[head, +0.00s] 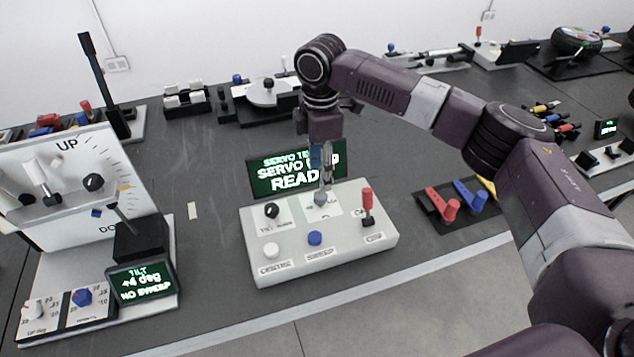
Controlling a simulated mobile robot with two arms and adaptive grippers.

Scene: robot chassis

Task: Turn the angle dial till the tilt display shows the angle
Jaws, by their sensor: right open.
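The tilt display (141,283) at the lower left is a small dark screen reading "TILT +4 deg" and "NO SWEEP". A light grey control box (330,250) stands in the middle. It carries a black knob (271,211), a white button (271,250), a blue button (315,238) and a red-handled lever (367,205). My right gripper (322,192) is open and points down at a white plate (338,207) on the box's top middle. It largely covers what sits there, perhaps the angle dial; contact cannot be told. My left gripper is out of view.
A screen (290,172) behind the box reads "SERVO" and "READ", partly hidden by my gripper. A white tilt board (70,175) stands left, with white (37,307) and blue (82,297) knobs below. Red and blue pieces lie in a tray (432,212) to the right.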

